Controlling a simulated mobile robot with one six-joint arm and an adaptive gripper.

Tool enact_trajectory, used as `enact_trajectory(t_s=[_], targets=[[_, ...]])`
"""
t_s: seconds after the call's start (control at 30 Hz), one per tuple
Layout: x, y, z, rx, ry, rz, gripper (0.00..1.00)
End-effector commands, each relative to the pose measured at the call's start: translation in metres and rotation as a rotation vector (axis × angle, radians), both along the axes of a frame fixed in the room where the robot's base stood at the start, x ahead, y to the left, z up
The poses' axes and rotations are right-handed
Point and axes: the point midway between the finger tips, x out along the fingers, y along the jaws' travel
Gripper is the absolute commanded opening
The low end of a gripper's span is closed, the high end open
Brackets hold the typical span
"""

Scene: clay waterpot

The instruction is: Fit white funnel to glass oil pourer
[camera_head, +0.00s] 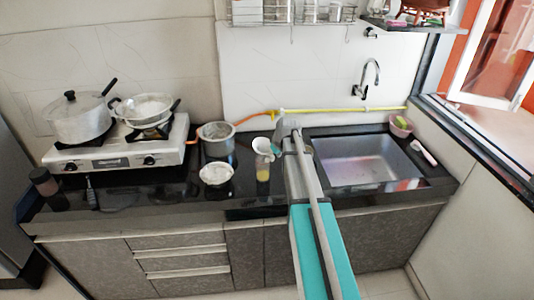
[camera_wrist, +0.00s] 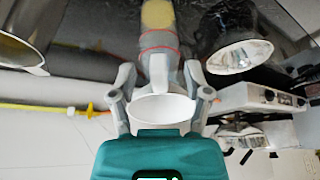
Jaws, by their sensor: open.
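The white funnel (camera_head: 262,145) shows at the top of the glass oil pourer (camera_head: 263,173), which holds yellow oil and stands on the black counter. In the wrist view the funnel (camera_wrist: 163,105) has its wide mouth toward me. Its narrow spout points at the pourer (camera_wrist: 158,18) and overlaps the pourer's upper end. How far the spout sits inside cannot be told. My gripper (camera_wrist: 160,68) is open, with one finger on each side of the funnel. In the head view my gripper (camera_head: 276,148) is just right of the funnel.
A metal bowl (camera_head: 216,173) stands left of the pourer, with a metal pot (camera_head: 216,140) behind it. The stove (camera_head: 115,150) with pans is farther left. The sink (camera_head: 366,160) lies to the right of my arm. A yellow hose (camera_head: 340,109) runs along the wall.

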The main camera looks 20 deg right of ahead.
Motion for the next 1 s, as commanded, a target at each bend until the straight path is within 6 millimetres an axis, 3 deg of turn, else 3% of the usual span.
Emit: enact_trajectory(t_s=[0.73,1.0], targets=[[0.0022,0.0002,-0.0055,0.0,0.0,0.0,0.63],[0.0021,0.0001,-0.0055,0.0,0.0,-0.001,0.15]])
